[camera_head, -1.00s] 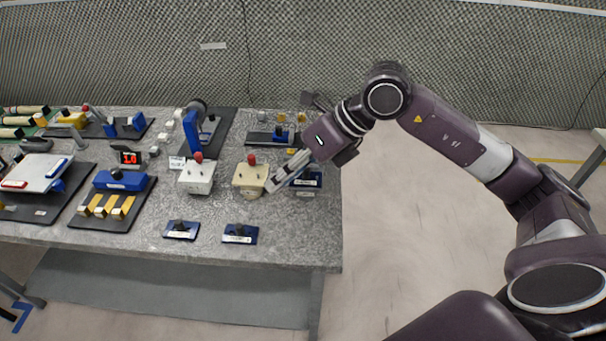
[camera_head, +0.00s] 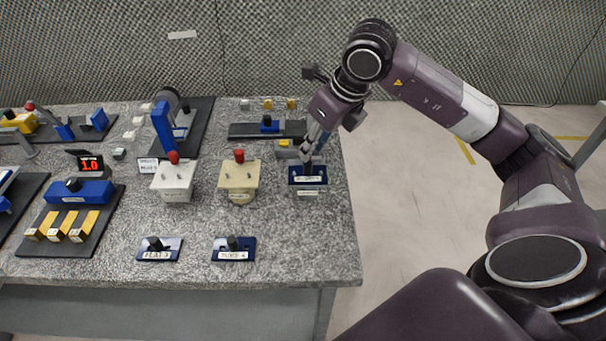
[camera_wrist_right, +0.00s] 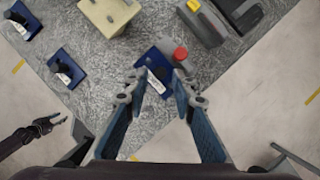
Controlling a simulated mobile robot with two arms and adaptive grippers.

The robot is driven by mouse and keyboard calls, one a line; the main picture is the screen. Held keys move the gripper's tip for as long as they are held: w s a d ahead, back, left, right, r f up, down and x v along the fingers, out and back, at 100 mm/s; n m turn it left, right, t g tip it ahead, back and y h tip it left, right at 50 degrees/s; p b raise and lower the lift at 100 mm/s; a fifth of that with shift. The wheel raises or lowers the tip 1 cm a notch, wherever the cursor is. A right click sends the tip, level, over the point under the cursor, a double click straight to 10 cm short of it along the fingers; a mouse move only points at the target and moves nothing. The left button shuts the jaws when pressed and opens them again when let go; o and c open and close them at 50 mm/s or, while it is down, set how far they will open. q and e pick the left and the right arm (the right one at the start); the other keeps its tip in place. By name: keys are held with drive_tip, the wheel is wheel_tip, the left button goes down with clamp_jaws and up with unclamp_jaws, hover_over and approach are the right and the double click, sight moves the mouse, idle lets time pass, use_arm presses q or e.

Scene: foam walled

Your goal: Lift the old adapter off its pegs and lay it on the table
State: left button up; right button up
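A dark blue adapter plate (camera_head: 308,178) with a pale label lies near the right end of the table, in front of the grey fixture. It also shows in the right wrist view (camera_wrist_right: 157,62). My right gripper (camera_head: 309,158) points down just over this plate. In the right wrist view its two fingers (camera_wrist_right: 160,84) are apart, with the plate's near part between and beyond their tips. Whether the fingers touch it I cannot tell. My left gripper (camera_wrist_right: 47,125) shows dark and small at the left of the right wrist view, its fingers apart, clear of the table.
Two similar blue plates with black knobs (camera_head: 159,248) (camera_head: 234,248) lie along the front edge. A cream box (camera_head: 239,180) and a white box (camera_head: 174,182), both red-knobbed, stand left of my right gripper. A red knob (camera_wrist_right: 180,54) is close to its fingers.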

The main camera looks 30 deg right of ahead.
sight(308, 162)
wheel_tip(308, 162, down, 2)
drive_tip(key=shift+a+f+p, duration=0.1)
drive_tip(key=shift+f+p, duration=0.05)
drive_tip(key=shift+p, duration=0.3)
drive_tip(key=p+x, duration=0.1)
drive_tip(key=x, duration=0.3)
drive_tip(key=shift+w+f, duration=0.15)
drive_tip(key=shift+f, duration=0.15)
drive_tip(key=shift+r, duration=0.1)
clamp_jaws()
